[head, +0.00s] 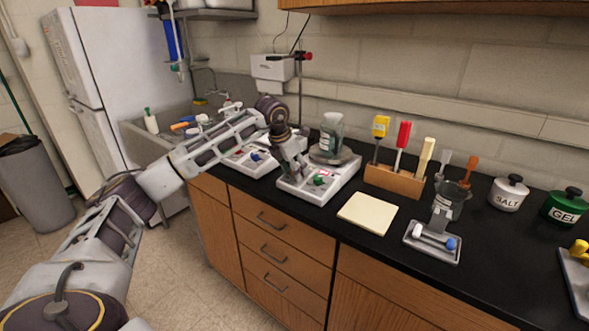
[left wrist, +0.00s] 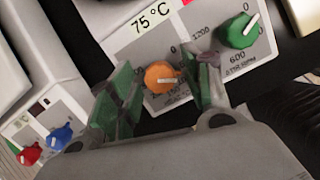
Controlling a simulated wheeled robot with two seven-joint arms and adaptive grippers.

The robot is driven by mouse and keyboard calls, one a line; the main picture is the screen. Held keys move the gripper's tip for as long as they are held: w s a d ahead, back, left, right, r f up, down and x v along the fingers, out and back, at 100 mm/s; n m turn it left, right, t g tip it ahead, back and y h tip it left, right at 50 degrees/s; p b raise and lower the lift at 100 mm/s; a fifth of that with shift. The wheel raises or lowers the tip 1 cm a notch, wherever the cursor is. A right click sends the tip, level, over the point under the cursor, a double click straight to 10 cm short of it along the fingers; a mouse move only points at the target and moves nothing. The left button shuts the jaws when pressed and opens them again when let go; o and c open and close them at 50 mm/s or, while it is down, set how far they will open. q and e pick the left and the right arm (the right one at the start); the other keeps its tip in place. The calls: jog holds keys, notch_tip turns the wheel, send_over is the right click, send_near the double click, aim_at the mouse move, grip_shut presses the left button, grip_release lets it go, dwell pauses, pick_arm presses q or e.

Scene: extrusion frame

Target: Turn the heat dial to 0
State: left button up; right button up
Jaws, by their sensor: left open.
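The hot plate (head: 342,183) stands on the black counter with a glass jar (head: 331,133) on top. In the left wrist view its orange dial (left wrist: 160,77) sits below a display (left wrist: 151,25) reading 75 °C. My right gripper is out of view.
A second device with a red knob (left wrist: 29,154) and a blue knob (left wrist: 59,138) stands to the left. A pale square pad (head: 367,213), a wooden tool holder (head: 394,180), a small tray (head: 432,243) and a salt jar (head: 508,194) stand to the right.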

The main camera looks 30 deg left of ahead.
pick_arm(q)
jog(key=shift+c, duration=0.5)
jog(key=c, duration=0.9)
jog(key=shift+n, duration=0.4)
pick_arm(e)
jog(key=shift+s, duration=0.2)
pick_arm(q)
jog(key=shift+r+n+y, duration=0.1)
jog(key=shift+n+y, duration=0.2)
jog(key=shift+n, duration=0.5)
jog(key=n+p, duration=0.1)
jog(key=n, duration=0.2)
jog(key=shift+d+n+y, duration=0.1)
jog(key=shift+n+y, duration=0.2)
jog(key=n, duration=0.5)
jog(key=shift+w+y, duration=0.1)
jog(key=shift+y, duration=0.3)
jog(key=shift+n, duration=0.6)
jog(key=shift+p, duration=0.3)
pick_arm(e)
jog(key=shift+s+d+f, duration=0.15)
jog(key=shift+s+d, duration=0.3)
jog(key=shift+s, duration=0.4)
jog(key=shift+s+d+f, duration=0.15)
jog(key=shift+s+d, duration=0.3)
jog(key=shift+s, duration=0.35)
